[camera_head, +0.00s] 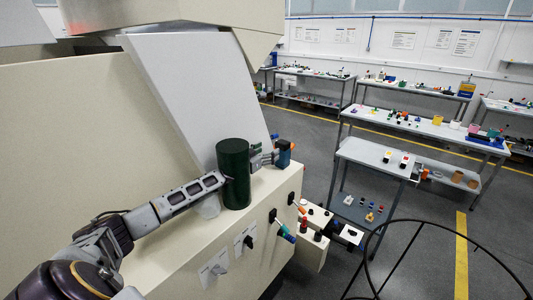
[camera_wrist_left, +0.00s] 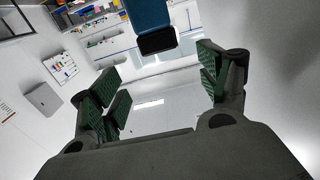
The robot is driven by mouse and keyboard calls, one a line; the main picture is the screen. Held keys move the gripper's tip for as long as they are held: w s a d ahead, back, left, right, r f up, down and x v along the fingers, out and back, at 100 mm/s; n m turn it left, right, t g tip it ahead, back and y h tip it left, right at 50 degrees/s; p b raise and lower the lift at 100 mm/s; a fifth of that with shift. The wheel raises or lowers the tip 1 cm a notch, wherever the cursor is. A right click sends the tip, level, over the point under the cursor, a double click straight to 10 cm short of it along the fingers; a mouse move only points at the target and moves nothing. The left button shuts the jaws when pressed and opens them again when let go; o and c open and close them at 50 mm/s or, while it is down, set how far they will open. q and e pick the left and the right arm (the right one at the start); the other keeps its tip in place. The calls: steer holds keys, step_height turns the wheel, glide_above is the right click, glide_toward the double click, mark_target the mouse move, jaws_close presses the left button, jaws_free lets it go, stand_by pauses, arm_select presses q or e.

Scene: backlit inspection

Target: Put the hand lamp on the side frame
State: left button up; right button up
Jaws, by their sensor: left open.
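A small blue and orange object (camera_head: 284,152), which looks like the hand lamp, stands near the far end of the beige machine ledge (camera_head: 262,205). In the left wrist view its blue body with a black end (camera_wrist_left: 155,28) shows ahead, between the fingers and apart from them. My left gripper (camera_head: 266,157) is open, its fingertips close to the lamp; it also shows in the left wrist view (camera_wrist_left: 158,72), with green pads and nothing between them. A dark green cylinder (camera_head: 234,175) hides part of my left wrist in the head view. I cannot tell which part is the side frame.
A sloped grey panel (camera_head: 190,85) rises behind the ledge. Knobs and a switch sit on the machine's front face (camera_head: 250,245). Workbenches (camera_head: 425,126) with small items stand at right. A thin black hoop (camera_head: 440,222) shows at lower right. Grey floor lies between.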

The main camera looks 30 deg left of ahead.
steer(key=shift+w+d, duration=0.2)
steer(key=shift+w, duration=0.05)
steer(key=shift+d, duration=0.15)
